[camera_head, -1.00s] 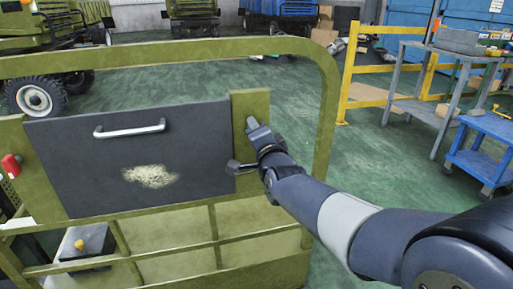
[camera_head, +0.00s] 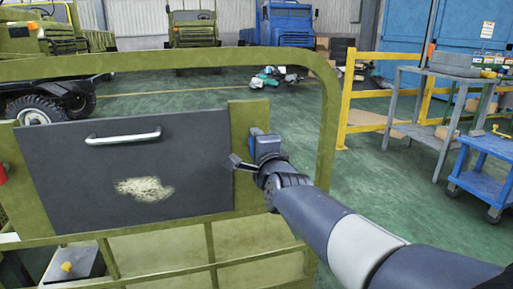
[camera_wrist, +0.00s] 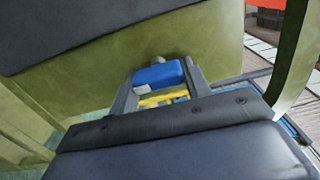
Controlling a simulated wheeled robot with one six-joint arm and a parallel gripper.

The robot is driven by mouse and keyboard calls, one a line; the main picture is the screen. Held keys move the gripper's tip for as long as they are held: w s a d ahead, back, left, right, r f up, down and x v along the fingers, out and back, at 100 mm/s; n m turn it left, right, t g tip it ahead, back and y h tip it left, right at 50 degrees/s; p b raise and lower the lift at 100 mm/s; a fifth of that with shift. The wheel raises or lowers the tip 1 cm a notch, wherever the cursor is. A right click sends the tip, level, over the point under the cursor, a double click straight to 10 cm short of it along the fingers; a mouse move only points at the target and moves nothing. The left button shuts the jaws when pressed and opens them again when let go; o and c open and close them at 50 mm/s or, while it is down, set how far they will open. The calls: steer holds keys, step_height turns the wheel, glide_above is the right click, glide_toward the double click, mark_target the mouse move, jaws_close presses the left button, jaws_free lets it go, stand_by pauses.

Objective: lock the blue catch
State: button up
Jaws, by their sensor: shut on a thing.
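The blue catch (camera_wrist: 158,76) shows in the wrist view as a small blue block against the olive metal frame, with a grey round pin just above it. My gripper (camera_wrist: 160,90) has its two grey fingers on either side of the block and is shut on it. In the head view my gripper (camera_head: 262,142) is at the olive post right of the dark panel. There the gripper mostly hides the catch, and I cannot tell whether it is locked.
The dark grey panel (camera_head: 125,175) has a silver handle (camera_head: 123,138) and a worn pale patch. An olive rail (camera_head: 327,120) curves around it close to my arm.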

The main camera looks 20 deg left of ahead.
steer(key=o, duration=1)
steer(key=p+v, duration=0.1)
steer(key=v, duration=0.9)
steer(key=shift+s+d, duration=0.15)
steer(key=shift+s, duration=0.2)
steer(key=shift+w, duration=0.1)
steer(key=b+x, duration=0.1)
steer(key=x, duration=0.9)
steer(key=shift+w, duration=0.3)
steer(key=shift+s, duration=0.15)
